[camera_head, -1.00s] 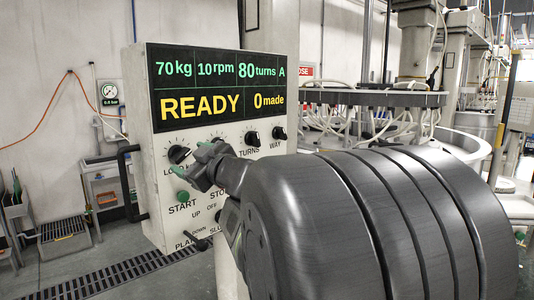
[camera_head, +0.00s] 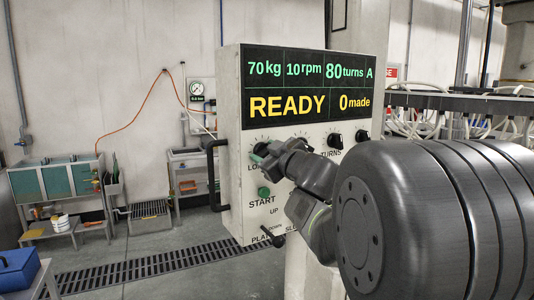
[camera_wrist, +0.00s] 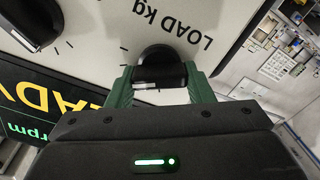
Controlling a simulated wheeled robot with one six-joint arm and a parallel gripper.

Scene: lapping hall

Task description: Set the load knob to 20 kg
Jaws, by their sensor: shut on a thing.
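The load knob (camera_wrist: 160,55) is black and round with a raised grip bar, on the white panel face beside the "LOAD kg" label. In the wrist view my gripper (camera_wrist: 160,78) has one green finger on each side of the knob's bar, shut on it. In the head view my gripper (camera_head: 262,155) is at the panel's left knob, which it mostly hides. The display (camera_head: 308,85) reads 70 kg, 10 rpm, 80 turns, A, READY and 0 made. The knob's pointer against its scale cannot be read clearly.
The turns knob (camera_head: 334,139) and way knob (camera_head: 363,136) sit to the right. A green START button (camera_head: 264,191) and a small lever (camera_head: 272,237) are below. A black handle (camera_head: 213,175) stands out from the panel's left side. Floor at left is partly open.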

